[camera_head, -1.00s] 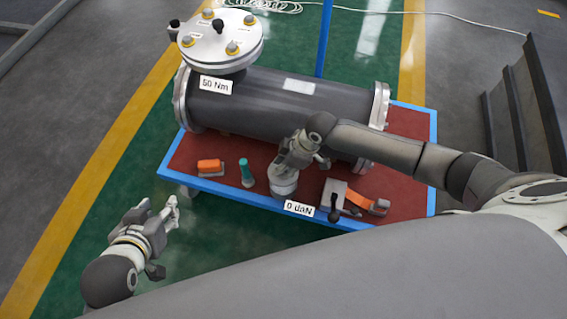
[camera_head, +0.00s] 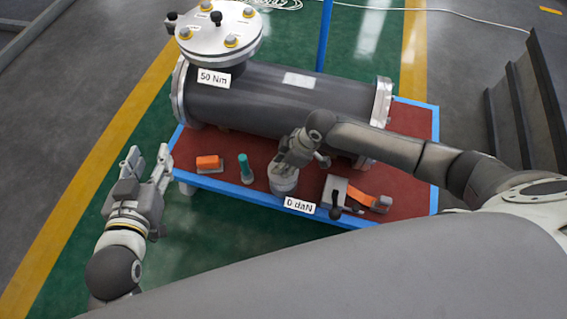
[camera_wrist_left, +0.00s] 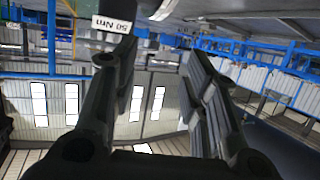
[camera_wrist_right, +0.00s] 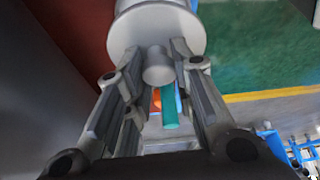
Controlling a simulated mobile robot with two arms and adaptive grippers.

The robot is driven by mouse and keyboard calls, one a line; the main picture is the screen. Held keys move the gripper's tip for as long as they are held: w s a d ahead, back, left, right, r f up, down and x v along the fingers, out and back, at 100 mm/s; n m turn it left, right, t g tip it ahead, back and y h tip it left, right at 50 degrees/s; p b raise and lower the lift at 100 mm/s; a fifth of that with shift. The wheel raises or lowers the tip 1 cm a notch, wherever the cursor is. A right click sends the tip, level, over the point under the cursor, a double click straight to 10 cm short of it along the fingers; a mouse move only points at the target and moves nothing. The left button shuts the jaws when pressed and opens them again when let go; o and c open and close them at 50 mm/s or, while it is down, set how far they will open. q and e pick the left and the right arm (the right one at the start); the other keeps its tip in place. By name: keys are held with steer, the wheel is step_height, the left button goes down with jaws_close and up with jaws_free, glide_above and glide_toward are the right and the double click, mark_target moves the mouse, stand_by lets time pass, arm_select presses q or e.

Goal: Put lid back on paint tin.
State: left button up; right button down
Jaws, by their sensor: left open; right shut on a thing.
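The pale grey paint tin (camera_head: 284,186) stands at the front edge of the red-topped table, partly hidden under my right gripper (camera_head: 295,158). In the right wrist view, a pale round lid (camera_wrist_right: 130,38) has a central knob (camera_wrist_right: 158,66). My right gripper (camera_wrist_right: 158,62) is shut on this knob, with a finger on each side. The lid is at the tin's top; I cannot tell whether it is fully seated. My left gripper (camera_head: 148,160) is open and empty, left of the table, well apart from the tin.
A dark flanged shell (camera_head: 280,98) lies behind the tin. An orange block (camera_head: 207,162) and a teal-handled tool (camera_head: 244,167) stand left of the tin. A clamp with an orange strap (camera_head: 362,197) is to its right. Blue edging (camera_head: 230,188) borders the table.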

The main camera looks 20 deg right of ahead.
steer(key=shift+f, duration=0.2)
steer(key=shift+f+b, duration=0.7)
steer(key=shift+b, duration=0.35)
steer(key=shift+f+b, duration=0.25)
steer(key=shift+b, duration=0.05)
steer(key=shift+f, duration=0.35)
arm_select(q)
step_height(320, 180, up, 16)
steer(key=s+d+t+h+b, duration=0.1)
steer(key=d+t+h, duration=0.1)
steer(key=t, duration=0.8)
steer(key=shift+s+r+h, duration=0.2)
steer(key=shift+s+h, duration=0.15)
steer(key=shift+h, duration=0.45)
arm_select(e)
steer(key=shift+f, duration=0.85)
arm_select(q)
steer(key=shift+w+f, duration=0.2)
steer(key=shift+f, duration=0.05)
steer(key=shift+w+f, duration=0.15)
steer(key=shift+f, duration=0.1)
steer(key=shift+w+f+g+y+p, duration=0.25)
steer(key=shift+w+f+g, duration=0.1)
steer(key=shift+f+g, duration=0.25)
steer(key=shift+w+f+g+y+p, duration=0.2)
steer(key=shift+w+f+g, duration=0.15)
steer(key=shift+f+g, duration=0.25)
